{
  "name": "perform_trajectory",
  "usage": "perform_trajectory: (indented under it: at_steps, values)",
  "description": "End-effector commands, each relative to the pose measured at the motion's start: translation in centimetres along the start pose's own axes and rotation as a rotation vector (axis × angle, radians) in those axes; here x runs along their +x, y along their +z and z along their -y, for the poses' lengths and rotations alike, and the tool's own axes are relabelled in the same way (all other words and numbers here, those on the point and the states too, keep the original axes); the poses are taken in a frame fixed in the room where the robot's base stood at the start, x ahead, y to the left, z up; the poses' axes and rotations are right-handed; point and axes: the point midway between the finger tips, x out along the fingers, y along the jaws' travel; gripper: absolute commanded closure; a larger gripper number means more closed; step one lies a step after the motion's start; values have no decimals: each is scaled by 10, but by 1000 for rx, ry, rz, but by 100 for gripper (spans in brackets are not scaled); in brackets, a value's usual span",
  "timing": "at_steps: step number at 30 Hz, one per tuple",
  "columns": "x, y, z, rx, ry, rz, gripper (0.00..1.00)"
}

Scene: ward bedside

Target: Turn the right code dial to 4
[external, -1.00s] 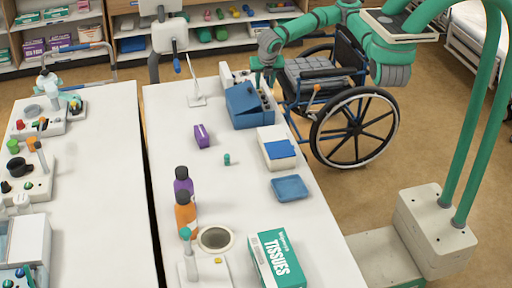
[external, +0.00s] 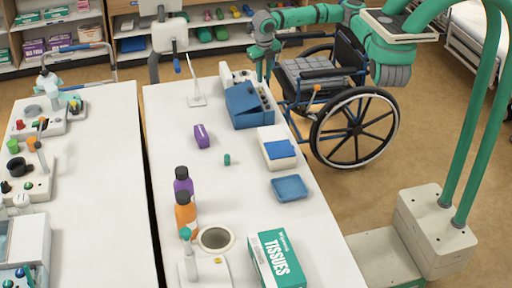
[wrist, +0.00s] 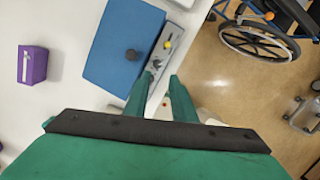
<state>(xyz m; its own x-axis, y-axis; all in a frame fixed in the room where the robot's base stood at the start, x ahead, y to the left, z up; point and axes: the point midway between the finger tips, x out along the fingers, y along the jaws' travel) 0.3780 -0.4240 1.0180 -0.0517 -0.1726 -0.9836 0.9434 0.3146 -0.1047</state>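A blue-lidded box (external: 243,106) stands at the far right edge of the white table. Its blue lid shows in the wrist view (wrist: 112,45), with a black knob on it. A grey panel (wrist: 180,28) runs along the lid's right side, carrying small dark and metal knobs and a yellow one (wrist: 167,44). Which of them is the right code dial, and its number, I cannot read. My gripper (external: 264,74) hangs above the panel side of the box. In the wrist view my gripper (wrist: 161,76) has its fingers apart with nothing between them.
A purple box (external: 202,136) lies left of the blue-lidded box. A white box with a blue top (external: 278,149) and a blue tray (external: 290,188) stand nearer. A wheelchair (external: 350,115) is close to the table's right edge. The table's middle is mostly clear.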

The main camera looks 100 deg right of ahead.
Motion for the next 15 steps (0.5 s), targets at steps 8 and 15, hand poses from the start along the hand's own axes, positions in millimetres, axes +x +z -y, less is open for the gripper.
perform_trajectory:
  at_steps: [8,15]
  values:
    - [-12,16,8,-284,103,-112,76]
    - [-9,18,8,-352,133,-130,76]
